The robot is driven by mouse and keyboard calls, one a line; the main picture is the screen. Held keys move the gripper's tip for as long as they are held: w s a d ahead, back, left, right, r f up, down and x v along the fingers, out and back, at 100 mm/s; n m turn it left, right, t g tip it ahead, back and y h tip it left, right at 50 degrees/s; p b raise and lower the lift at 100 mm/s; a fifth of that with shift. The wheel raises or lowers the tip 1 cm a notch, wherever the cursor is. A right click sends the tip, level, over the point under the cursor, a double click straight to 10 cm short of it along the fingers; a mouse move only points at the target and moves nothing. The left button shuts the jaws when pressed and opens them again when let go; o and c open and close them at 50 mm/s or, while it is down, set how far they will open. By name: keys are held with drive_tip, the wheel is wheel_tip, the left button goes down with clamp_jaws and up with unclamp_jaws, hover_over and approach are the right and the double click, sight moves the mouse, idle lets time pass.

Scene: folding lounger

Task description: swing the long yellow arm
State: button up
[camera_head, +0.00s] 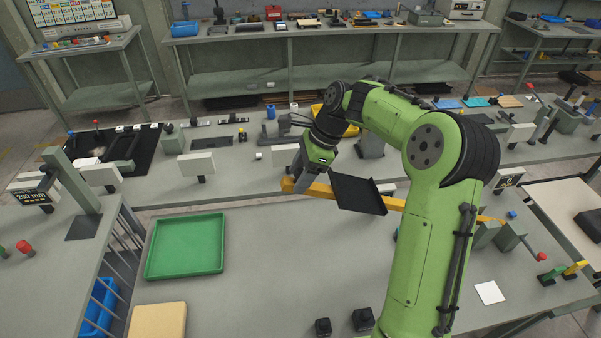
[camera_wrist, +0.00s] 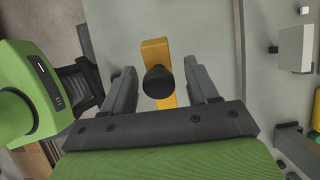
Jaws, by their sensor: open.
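The long yellow arm (camera_head: 398,204) stretches across the grey table from below my gripper to a grey post (camera_head: 487,234) at the right. A dark flat panel (camera_head: 358,193) and my own green arm hide parts of it. My gripper (camera_head: 299,180) is at the yellow arm's left end. In the wrist view, the yellow arm's end (camera_wrist: 155,50) carries a round black knob (camera_wrist: 158,82). The knob shows between the two grey fingers of my open gripper (camera_wrist: 156,68), with a visible gap on each side. I cannot tell how far down the fingers reach beside it.
A green tray (camera_head: 186,246) lies left on the table, with a tan block (camera_head: 158,320) in front of it. Small black blocks (camera_head: 363,319) stand at the front edge. A white square (camera_head: 489,292) lies at the right. The table between tray and my arm is clear.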

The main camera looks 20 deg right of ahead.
drive_tip(key=p+v, duration=0.2)
drive_tip(key=v, duration=1.3)
drive_tip(key=shift+d+r+p, duration=0.25)
drive_tip(key=shift+r+p, duration=0.05)
drive_tip(key=shift+r, duration=0.05)
drive_tip(key=shift+f, duration=0.1)
